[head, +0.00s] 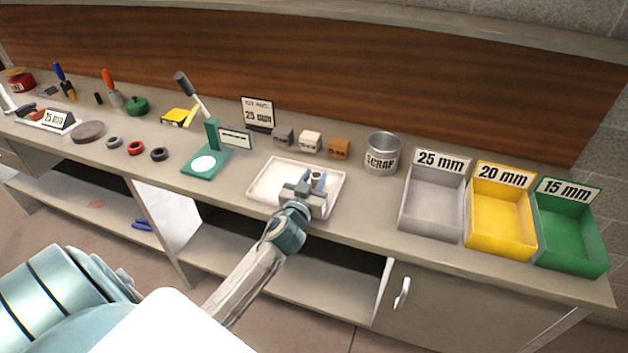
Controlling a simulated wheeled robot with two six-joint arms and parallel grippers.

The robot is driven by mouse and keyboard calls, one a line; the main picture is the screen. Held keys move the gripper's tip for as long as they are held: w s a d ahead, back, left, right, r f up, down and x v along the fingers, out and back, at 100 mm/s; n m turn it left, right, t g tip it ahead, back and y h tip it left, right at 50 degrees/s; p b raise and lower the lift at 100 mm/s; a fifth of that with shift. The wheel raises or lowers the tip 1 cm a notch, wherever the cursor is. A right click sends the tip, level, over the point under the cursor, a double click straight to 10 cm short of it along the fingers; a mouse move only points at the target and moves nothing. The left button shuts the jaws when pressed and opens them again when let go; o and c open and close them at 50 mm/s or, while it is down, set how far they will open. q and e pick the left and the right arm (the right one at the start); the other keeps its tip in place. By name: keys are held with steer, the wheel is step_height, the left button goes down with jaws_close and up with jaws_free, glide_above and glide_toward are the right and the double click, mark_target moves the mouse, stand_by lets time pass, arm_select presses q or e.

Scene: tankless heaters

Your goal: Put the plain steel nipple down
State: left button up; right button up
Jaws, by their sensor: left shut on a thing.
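My left gripper (314,182) is at the right part of the white tray (268,178) on the bench. It is shut on the plain steel nipple (318,175), a small grey tube whose open top end shows between the fingers. The nipple looks roughly upright. Its lower part is hidden by the gripper, so I cannot tell whether it touches the tray floor. My right gripper is not in view.
Right of the tray stand a scrap can (382,155) and the grey 25 mm bin (432,205), yellow 20 mm bin (502,222) and green 15 mm bin (571,237). Three small blocks (310,141) stand behind it. A green press (207,160) stands left.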

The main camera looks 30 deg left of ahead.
arm_select(q)
steer(key=shift+f, duration=0.55)
steer(key=o, duration=1.1)
